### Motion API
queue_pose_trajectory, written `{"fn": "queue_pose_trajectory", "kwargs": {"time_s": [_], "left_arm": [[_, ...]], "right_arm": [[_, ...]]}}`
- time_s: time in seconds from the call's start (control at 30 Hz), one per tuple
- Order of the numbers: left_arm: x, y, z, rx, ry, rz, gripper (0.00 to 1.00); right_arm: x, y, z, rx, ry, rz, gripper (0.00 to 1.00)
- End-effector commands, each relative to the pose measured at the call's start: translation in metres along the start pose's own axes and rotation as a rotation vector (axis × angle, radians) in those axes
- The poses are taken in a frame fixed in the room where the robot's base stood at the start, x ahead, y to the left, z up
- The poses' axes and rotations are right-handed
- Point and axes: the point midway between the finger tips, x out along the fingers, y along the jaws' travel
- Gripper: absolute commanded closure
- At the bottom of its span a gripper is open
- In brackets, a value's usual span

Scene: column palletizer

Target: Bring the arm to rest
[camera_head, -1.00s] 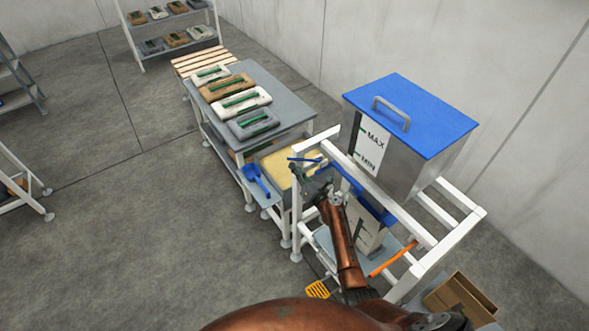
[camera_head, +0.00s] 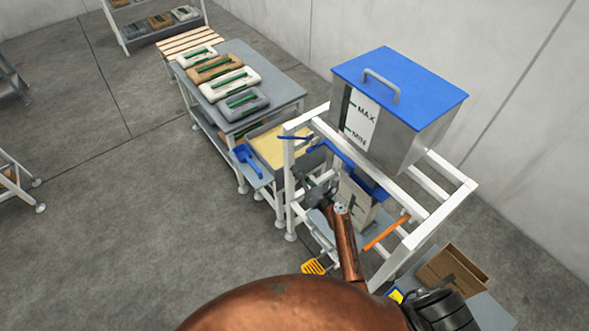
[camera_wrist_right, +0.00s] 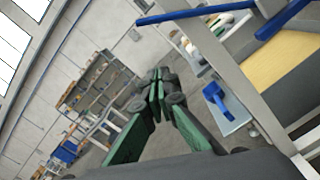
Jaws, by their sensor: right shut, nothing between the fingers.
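My right arm, copper-coloured, reaches up from the bottom of the head view to the white frame under the hopper. My right gripper (camera_head: 302,178) is at its end, small and dark, beside the front left post of the frame and below a blue lever (camera_head: 322,146). In the right wrist view the green-padded fingers of the gripper (camera_wrist_right: 160,82) are together with nothing between them. The blue lever (camera_wrist_right: 190,13) crosses the top of that view, apart from the fingers. My left gripper does not show.
The steel hopper (camera_head: 408,130) with a blue lid stands on the white frame (camera_head: 455,200). A table (camera_head: 285,92) bears several bags. A cardboard box (camera_head: 462,270) is at lower right. Open floor lies left.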

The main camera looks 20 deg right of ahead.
Motion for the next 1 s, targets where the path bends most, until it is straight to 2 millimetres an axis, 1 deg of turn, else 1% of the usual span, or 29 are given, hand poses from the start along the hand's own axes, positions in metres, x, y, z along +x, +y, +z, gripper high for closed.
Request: {"fn": "queue_pose_trajectory", "kwargs": {"time_s": [0.37, 0.47, 0.53, 0.57, 0.67, 0.7, 0.77, 0.8, 0.87, 0.9, 0.97, 1.0], "left_arm": [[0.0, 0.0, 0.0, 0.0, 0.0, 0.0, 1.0], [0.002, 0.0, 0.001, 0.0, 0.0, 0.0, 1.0], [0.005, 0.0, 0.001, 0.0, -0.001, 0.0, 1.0], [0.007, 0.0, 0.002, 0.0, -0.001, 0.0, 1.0], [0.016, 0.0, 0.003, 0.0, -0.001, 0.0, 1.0], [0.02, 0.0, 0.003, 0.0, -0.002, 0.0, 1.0], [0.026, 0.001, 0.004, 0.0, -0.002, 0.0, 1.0], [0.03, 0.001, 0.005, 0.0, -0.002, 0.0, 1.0], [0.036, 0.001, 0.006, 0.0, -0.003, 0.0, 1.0], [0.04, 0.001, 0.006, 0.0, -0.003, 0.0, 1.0], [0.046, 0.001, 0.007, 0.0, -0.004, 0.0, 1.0], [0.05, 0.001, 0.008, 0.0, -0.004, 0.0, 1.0]], "right_arm": [[0.0, 0.0, -0.001, -0.001, 0.001, 0.0, 1.0], [-0.002, -0.005, -0.01, -0.025, 0.015, -0.009, 1.0], [-0.007, -0.014, -0.028, -0.073, 0.045, -0.024, 1.0], [-0.01, -0.02, -0.039, -0.104, 0.064, -0.033, 1.0], [-0.028, -0.044, -0.09, -0.255, 0.156, -0.064, 1.0], [-0.037, -0.056, -0.114, -0.33, 0.203, -0.076, 1.0], [-0.054, -0.074, -0.151, -0.453, 0.278, -0.084, 1.0], [-0.067, -0.085, -0.175, -0.535, 0.33, -0.085, 1.0], [-0.087, -0.101, -0.211, -0.66, 0.409, -0.078, 1.0], [-0.102, -0.112, -0.234, -0.744, 0.463, -0.068, 1.0], [-0.126, -0.127, -0.268, -0.871, 0.545, -0.042, 1.0], [-0.143, -0.137, -0.29, -0.955, 0.6, -0.021, 1.0]]}}
